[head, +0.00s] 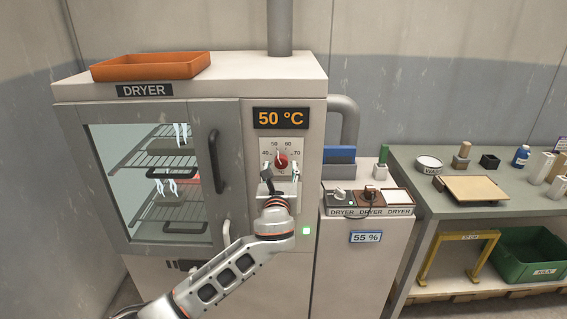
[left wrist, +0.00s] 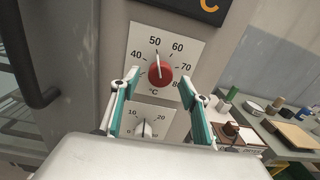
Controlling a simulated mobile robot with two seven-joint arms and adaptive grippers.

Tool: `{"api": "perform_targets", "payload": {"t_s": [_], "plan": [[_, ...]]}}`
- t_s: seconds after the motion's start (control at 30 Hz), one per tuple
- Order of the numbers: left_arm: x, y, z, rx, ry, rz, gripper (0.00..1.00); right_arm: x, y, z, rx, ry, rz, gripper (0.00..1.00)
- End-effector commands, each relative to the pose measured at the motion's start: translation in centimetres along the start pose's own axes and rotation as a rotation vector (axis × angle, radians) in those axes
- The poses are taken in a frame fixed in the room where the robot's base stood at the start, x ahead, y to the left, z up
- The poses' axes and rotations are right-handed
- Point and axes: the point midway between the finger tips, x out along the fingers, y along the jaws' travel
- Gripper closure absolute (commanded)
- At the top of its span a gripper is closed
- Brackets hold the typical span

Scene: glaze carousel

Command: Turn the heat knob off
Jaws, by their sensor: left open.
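The red heat knob (head: 282,160) sits on a white dial plate on the dryer's front panel, below a display (head: 281,118) reading 50 °C. In the left wrist view the knob (left wrist: 160,75) has its white pointer near 50 on a scale in °C. My left gripper (head: 281,177) is open just in front of the panel, below the knob in the head view. In the left wrist view its two fingers (left wrist: 160,84) stand either side of the knob, with clear gaps; I cannot tell their exact distance from the panel. My right gripper is out of view.
A second dial (left wrist: 144,128), with a smaller scale, sits below the heat knob. The dryer door handle (head: 215,160) juts out to the left. A side cabinet with switches (head: 368,197) and a workbench (head: 430,205) stand to the right. An orange tray (head: 150,67) lies on top.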

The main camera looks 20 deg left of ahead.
Motion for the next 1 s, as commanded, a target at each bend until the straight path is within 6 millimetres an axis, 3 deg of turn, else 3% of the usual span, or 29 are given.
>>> {"api": "perform_targets", "payload": {"t_s": [0.1,0.3,0.63,0.8,1.0], "plan": [[1.8,0.0,0.0,0.000,0.000,0.001,0.55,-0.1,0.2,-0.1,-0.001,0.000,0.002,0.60],[3.4,0.0,0.0,-0.002,0.001,0.000,0.55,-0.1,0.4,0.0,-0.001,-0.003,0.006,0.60],[3.7,0.0,0.0,-0.004,0.001,-0.001,0.55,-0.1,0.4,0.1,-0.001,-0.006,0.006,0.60],[3.6,0.0,-0.1,-0.004,0.001,-0.001,0.93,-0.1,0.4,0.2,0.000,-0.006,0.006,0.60],[3.6,0.0,-0.1,-0.008,0.002,-0.001,0.93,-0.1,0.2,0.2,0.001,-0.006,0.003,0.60]]}}
